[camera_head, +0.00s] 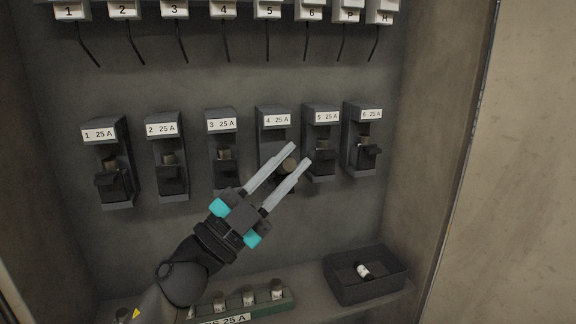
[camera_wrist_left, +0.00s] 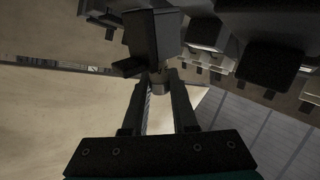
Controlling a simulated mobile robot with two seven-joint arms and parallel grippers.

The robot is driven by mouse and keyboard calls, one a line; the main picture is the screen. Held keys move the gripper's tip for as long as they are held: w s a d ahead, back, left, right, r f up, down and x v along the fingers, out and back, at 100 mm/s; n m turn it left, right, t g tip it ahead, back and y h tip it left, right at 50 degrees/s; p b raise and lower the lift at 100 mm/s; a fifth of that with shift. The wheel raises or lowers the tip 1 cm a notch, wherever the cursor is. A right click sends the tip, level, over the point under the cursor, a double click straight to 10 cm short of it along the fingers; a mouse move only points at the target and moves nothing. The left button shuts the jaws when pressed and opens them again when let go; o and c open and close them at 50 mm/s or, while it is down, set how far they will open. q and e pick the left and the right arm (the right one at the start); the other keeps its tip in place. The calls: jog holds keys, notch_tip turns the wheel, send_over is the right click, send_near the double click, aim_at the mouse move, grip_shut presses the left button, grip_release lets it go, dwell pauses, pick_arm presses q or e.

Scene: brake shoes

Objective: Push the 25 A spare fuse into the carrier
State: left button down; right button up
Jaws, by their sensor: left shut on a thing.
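My left gripper (camera_head: 300,155) is at the holder labelled 4 25 A (camera_head: 272,143), in the middle of the row. Its fingers are shut on a fuse (camera_head: 289,165), whose round brownish end shows between the fingertips. In the left wrist view the fuse (camera_wrist_left: 158,84) sits between the fingertips, right against a dark holder block (camera_wrist_left: 155,35). The fingers and arm cover the lower part of holder 4, so I cannot tell how far the fuse is inside the carrier. My right gripper is in neither view.
Holders 3 (camera_head: 221,135) and 5 (camera_head: 322,125) flank holder 4 closely. Below, a green rack (camera_head: 290,303) marked 25 A holds several fuses. A black bin (camera_head: 375,287) with one fuse (camera_head: 363,270) stands on the shelf at right. Numbered switches (camera_head: 174,10) hang above.

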pick_arm(q)
jog(key=shift+w+a+f+b, duration=0.15)
jog(key=shift+w+f+b, duration=0.2)
jog(key=shift+w, duration=0.25)
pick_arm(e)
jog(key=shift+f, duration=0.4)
pick_arm(q)
jog(key=c, duration=0.6)
grip_release()
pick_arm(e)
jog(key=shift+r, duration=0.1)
pick_arm(q)
jog(key=p+v, duration=0.1)
jog(key=v, duration=1.4)
jog(key=shift+a, duration=0.1)
